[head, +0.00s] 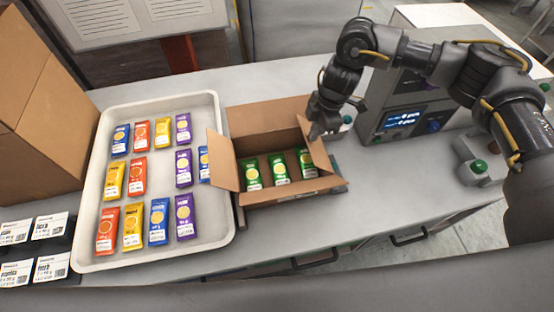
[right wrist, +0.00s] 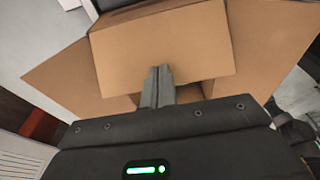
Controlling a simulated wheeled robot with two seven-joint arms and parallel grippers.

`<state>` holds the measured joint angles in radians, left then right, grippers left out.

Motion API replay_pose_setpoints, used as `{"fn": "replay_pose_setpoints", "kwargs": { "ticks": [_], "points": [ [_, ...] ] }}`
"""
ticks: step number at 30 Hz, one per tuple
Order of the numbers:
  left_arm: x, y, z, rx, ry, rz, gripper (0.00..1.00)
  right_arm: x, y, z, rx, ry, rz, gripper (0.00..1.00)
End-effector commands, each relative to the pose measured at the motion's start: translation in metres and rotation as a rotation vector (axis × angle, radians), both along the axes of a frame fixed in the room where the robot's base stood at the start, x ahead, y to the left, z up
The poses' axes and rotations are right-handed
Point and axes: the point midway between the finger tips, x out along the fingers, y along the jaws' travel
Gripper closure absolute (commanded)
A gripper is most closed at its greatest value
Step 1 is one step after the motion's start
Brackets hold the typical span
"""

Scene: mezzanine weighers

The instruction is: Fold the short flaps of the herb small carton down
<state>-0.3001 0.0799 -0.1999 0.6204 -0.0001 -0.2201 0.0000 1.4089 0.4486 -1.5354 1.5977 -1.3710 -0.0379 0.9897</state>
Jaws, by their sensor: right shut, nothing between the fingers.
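The small carton (head: 262,115) stands open on the bench with several green herb packets (head: 280,168) in it. Its left short flap (head: 222,162) stands up, leaning outward. Its right short flap (head: 316,153) is also raised, beside my right gripper (head: 321,130). The long flaps are spread open. My right gripper is shut and empty at the carton's back right corner. In the right wrist view its closed fingers (right wrist: 157,86) overlap a cardboard flap (right wrist: 160,45); I cannot tell whether they touch it. My left gripper is out of view.
A white tray (head: 90,190) with several coloured packets is left of the carton. A large cardboard box (head: 40,110) stands at the far left, with dark labelled blocks (head: 50,226) in front. A weigher with a blue display (head: 403,119) and a green-button box (head: 479,166) stand right.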

Motion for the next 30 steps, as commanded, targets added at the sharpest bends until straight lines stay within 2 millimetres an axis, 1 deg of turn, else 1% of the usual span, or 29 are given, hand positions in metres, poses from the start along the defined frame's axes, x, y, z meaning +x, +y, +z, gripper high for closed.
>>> {"fn": "replay_pose_setpoints", "kwargs": {
  "ticks": [5,12,15,25,30],
  "points": [
    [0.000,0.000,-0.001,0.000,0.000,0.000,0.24,-0.001,0.004,-0.004,0.000,0.001,0.001,1.00],
    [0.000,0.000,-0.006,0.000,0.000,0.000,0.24,-0.004,0.019,-0.018,0.001,0.001,0.000,1.00],
    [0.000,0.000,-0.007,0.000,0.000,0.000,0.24,-0.004,0.024,-0.021,0.001,0.001,0.000,1.00],
    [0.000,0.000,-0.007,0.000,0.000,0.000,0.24,-0.004,0.024,-0.022,0.000,0.000,0.000,1.00],
    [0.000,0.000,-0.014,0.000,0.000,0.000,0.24,-0.005,0.029,-0.033,0.000,0.000,0.001,1.00]
  ]
}}
